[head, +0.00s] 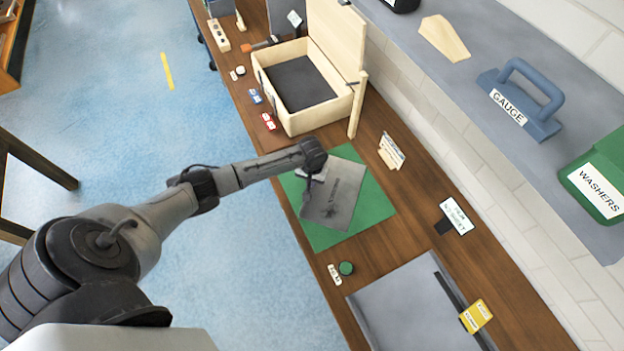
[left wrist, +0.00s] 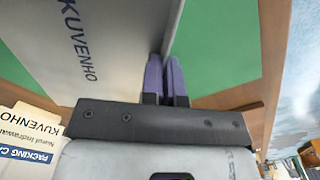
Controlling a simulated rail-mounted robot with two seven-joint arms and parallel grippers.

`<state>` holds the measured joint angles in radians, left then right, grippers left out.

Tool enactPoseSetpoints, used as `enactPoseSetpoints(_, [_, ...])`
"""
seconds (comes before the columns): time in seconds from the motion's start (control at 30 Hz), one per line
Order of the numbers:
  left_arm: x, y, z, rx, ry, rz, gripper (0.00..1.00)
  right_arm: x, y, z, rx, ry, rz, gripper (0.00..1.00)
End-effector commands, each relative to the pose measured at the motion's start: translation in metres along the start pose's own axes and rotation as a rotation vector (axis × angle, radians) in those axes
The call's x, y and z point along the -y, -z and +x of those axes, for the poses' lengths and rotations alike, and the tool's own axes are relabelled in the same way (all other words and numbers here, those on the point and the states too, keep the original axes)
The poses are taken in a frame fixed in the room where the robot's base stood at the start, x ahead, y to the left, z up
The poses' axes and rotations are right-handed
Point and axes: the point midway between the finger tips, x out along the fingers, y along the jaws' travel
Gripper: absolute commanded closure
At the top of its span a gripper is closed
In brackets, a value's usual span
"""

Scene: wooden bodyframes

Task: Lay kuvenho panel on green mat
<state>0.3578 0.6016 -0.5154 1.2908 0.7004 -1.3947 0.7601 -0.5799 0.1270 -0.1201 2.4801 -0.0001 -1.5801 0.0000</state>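The grey kuvenho panel (head: 336,205), with dark print, is over the green mat (head: 372,208) in the head view. I cannot tell whether it touches the mat. In the left wrist view the panel (left wrist: 75,60) shows its KUVENHO lettering, with the green mat (left wrist: 220,45) beyond its edge. My left gripper (head: 308,190) is at the panel's left edge in the head view. In the left wrist view its purple fingers (left wrist: 166,80) are close together on the panel's edge. My right gripper is not in view.
An open wooden box (head: 300,120) stands beyond the mat on the bench. A small card on a stand (head: 391,151) is right of the mat. A green round item (head: 346,268) and a grey plate (head: 405,305) lie nearer. A shelf (head: 460,85) runs along the right.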

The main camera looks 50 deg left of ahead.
Motion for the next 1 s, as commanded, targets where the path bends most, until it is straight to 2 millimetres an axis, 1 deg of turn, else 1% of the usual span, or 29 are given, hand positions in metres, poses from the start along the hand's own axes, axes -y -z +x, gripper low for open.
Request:
enactPoseSetpoints(0.17, [-0.001,0.0,0.003,0.0,-0.001,0.0,1.0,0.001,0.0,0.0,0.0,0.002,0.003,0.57])
enactPoseSetpoints(0.2, [0.0,0.0,0.003,0.0,0.0,0.0,0.94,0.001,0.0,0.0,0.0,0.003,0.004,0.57])
enactPoseSetpoints(0.43, [0.0,0.0,0.003,0.0,0.0,0.0,0.72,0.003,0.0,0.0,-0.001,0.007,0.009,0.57])
enactPoseSetpoints(0.67, [0.0,0.0,0.003,0.0,0.0,0.0,0.72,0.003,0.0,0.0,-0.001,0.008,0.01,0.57])
enactPoseSetpoints(0.77, [0.0,0.0,-0.003,-0.001,-0.001,0.0,0.72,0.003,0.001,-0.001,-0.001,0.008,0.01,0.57])
enactPoseSetpoints(0.87, [0.0,0.0,-0.015,-0.001,-0.002,0.0,0.72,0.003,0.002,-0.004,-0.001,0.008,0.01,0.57])
enactPoseSetpoints(1.0, [0.0,0.001,-0.041,-0.002,-0.002,0.001,0.72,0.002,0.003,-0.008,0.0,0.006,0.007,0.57])
